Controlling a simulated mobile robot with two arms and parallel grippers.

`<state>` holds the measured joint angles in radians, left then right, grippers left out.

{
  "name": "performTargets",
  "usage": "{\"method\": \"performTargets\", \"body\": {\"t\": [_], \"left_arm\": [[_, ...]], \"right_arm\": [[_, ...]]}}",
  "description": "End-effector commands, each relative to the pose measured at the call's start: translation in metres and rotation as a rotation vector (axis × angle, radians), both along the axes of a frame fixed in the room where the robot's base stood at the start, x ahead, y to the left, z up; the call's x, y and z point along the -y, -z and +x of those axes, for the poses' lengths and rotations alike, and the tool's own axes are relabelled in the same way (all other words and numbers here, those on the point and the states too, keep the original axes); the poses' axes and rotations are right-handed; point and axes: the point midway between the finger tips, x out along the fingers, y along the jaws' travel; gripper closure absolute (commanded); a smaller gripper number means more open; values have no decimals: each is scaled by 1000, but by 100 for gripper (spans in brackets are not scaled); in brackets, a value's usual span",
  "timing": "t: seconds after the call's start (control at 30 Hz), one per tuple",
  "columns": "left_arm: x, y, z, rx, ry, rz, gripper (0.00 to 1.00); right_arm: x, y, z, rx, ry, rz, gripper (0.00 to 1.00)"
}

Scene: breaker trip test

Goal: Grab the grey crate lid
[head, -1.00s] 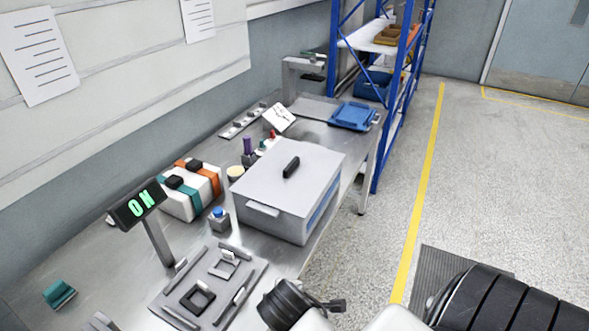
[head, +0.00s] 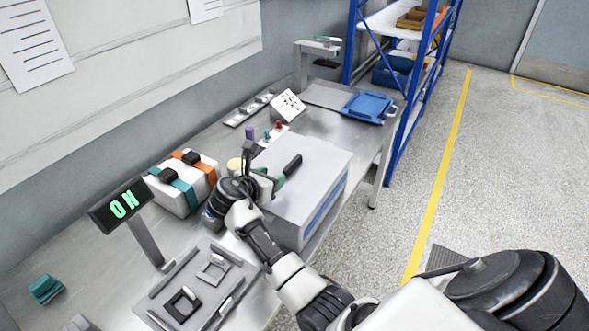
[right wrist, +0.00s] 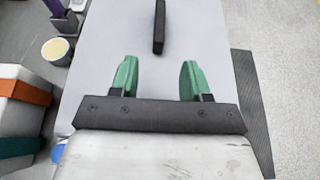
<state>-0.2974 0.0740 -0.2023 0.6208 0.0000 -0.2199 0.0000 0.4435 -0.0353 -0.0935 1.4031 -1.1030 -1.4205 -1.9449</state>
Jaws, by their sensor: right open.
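The grey crate lid (head: 322,160) lies flat on the grey crate (head: 311,228) on the bench. A black bar handle (head: 292,166) stands on top of the lid. My right gripper (head: 268,180) is over the near left part of the lid and hides some of it. In the right wrist view, its green fingers (right wrist: 158,78) are apart with nothing between them. The handle (right wrist: 159,27) is just ahead of the fingertips, roughly in line with the gap, and apart from them. The lid (right wrist: 100,45) fills the middle of that view. My left gripper is not in view.
A white box with teal and orange straps (head: 208,168) stands left of the crate. An ON display (head: 121,205) and a grey fixture tray (head: 236,262) are nearer. A blue tray (head: 368,106) lies at the far end. A cream cup (right wrist: 55,50) stands beside the crate.

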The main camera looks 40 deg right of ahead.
Motion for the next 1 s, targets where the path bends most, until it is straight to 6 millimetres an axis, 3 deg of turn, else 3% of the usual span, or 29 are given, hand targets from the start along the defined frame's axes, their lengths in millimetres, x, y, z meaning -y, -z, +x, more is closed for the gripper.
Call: {"method": "performTargets", "body": {"t": [0.2, 0.53, 0.83, 1.0], "left_arm": [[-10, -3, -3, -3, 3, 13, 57], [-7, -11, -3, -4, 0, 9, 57], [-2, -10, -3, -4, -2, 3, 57], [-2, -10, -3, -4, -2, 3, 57]], "right_arm": [[16, 7, 7, 0, 0, 2, 53], [53, 25, 23, 1, 1, 2, 53], [57, 27, 25, 3, 1, 3, 53], [57, 28, 25, 3, 1, 3, 79]]}}
